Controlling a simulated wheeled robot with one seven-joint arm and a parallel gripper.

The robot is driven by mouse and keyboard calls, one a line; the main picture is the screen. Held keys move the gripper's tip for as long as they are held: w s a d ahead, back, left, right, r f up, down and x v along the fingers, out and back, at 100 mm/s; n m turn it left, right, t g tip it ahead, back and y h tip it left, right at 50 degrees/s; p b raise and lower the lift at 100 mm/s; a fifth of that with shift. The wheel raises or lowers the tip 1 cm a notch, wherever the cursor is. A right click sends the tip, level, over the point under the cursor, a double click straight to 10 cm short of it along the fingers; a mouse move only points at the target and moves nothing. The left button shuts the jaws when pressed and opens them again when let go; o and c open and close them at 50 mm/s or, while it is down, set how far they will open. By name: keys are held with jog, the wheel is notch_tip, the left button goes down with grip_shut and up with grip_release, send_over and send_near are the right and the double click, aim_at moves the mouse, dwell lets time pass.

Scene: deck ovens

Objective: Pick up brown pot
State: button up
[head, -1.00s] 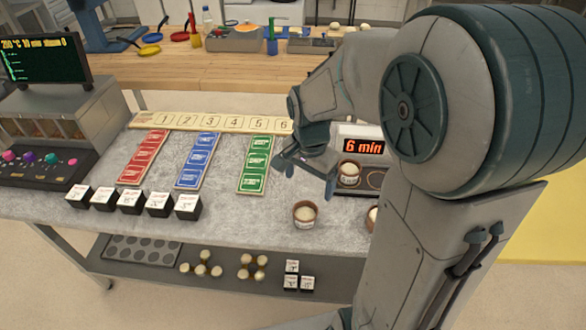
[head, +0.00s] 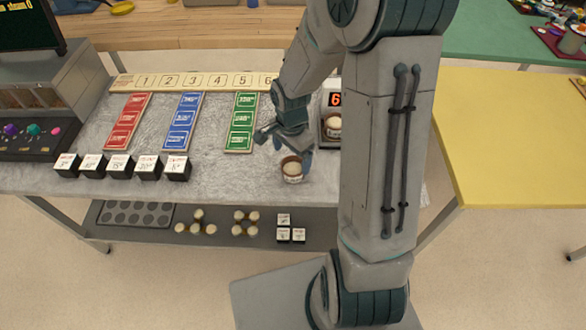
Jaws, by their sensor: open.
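A small brown pot (head: 292,174) with a pale filling stands upright on the grey stone worktop, near its front edge. My gripper (head: 283,150) is open just above and behind it, with one finger to the left and the other close to the pot's right rim. I cannot tell whether a finger touches the pot. A second similar pot (head: 333,130) sits on the timer device to the right, partly behind my arm.
Black label cubes (head: 120,167) stand in a row along the front left. Red, blue (head: 183,122) and green cards lie below a numbered strip (head: 200,81). A lower shelf (head: 220,228) holds small items. A yellow table (head: 510,135) stands right.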

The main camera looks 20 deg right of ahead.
aim_at(293, 165)
jog(key=shift+s+d+f+p, duration=0.1)
jog(key=shift+f+p, duration=0.1)
jog(key=shift+f, duration=1.05)
jog(key=shift+s+d+f+p, duration=0.1)
jog(key=shift+f+p, duration=0.05)
jog(key=shift+f, duration=1.05)
jog(key=c, duration=1.2)
